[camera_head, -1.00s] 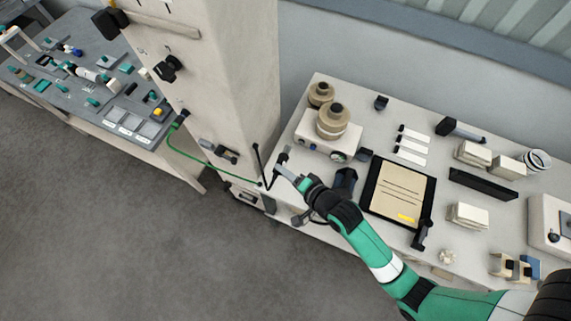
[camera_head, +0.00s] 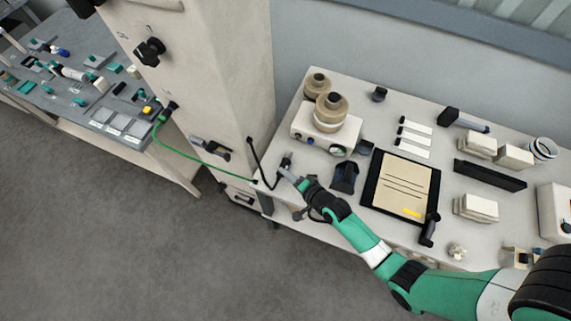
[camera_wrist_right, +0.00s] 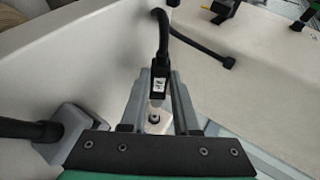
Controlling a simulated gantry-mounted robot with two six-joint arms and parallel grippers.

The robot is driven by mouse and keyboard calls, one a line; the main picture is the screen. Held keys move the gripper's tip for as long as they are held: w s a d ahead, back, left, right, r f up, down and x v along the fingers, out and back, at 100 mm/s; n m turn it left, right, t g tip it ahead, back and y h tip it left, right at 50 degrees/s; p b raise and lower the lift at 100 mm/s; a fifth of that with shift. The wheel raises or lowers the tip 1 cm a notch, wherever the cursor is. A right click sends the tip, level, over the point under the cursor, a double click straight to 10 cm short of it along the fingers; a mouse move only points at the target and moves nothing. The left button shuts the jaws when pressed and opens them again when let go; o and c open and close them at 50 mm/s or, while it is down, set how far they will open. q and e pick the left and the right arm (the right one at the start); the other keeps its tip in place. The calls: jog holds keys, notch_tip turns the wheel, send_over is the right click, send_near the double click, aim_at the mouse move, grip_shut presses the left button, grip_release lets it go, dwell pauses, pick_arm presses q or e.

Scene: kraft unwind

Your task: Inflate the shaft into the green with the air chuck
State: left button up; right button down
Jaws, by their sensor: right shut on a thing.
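My right gripper (camera_head: 286,170) is at the left end of the light table, beside the beige column. It is shut on a black piece with a pale label, which looks like the air chuck (camera_wrist_right: 159,82). A black hose (camera_wrist_right: 163,35) rises from it in the right wrist view; it also bends up beside the column in the head view (camera_head: 256,160). The chuck's tip is hard to make out between the fingers. A small round gauge (camera_head: 337,151) sits on the front of a white box; its reading is too small to tell. I cannot identify the shaft. My left gripper is not in view.
A green line (camera_head: 195,158) hangs from the beige column (camera_head: 225,80). Brown and white rolls (camera_head: 331,110) stand on the white box. A black-framed board (camera_head: 401,187) and pale blocks (camera_head: 476,208) occupy the table. The grey bench (camera_head: 65,85) at left holds small parts.

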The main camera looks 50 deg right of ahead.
aim_at(290, 158)
jog(key=shift+w+d+f+b, duration=0.2)
jog(key=shift+d+b, duration=0.45)
jog(key=shift+b, duration=0.05)
jog(key=shift+w+d+b, duration=0.2)
jog(key=shift+d+b, duration=0.25)
jog(key=shift+d, duration=0.05)
jog(key=shift+w+d+b, duration=0.2)
jog(key=shift+d+b, duration=0.25)
jog(key=shift+w+d+r+b, duration=0.1)
jog(key=shift+w+d+b, duration=0.15)
jog(key=shift+d, duration=0.35)
jog(key=shift+w+d+r+b, duration=0.15)
jog(key=shift+d+b, duration=0.15)
jog(key=shift+d, duration=0.25)
jog(key=shift+w+d, duration=0.1)
jog(key=shift+d, duration=0.1)
